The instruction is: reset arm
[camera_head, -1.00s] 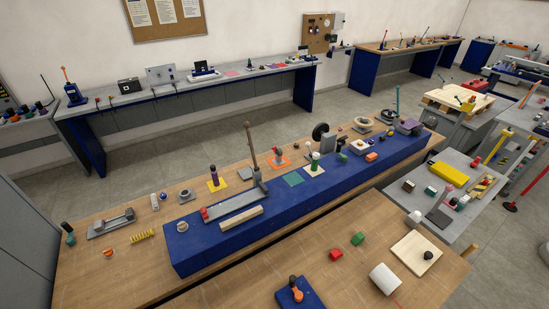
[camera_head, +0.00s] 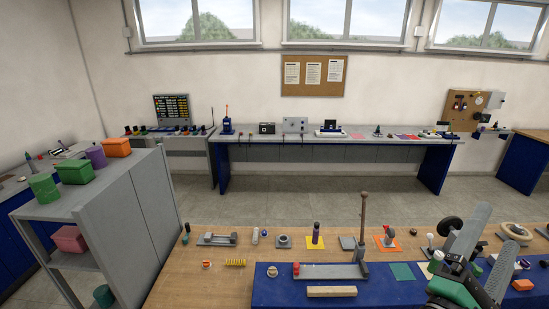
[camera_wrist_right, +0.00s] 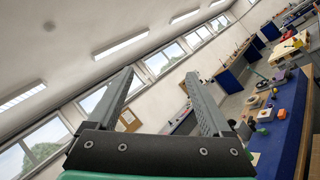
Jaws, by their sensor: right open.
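My right gripper (camera_head: 487,247) shows at the lower right of the head view, raised above the right part of the blue-topped workbench. Its two grey fingers are spread apart and point up, with nothing between them. In the right wrist view the open fingers (camera_wrist_right: 158,95) frame the far wall and windows, and no object is between them. My left gripper is in neither current view.
The wooden workbench (camera_head: 170,285) carries a blue platform (camera_head: 380,293) with a lever fixture (camera_head: 325,271) and small parts. A grey shelf unit (camera_head: 150,215) with coloured bins stands at the left. Open floor (camera_head: 320,188) lies before the far bench (camera_head: 275,147).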

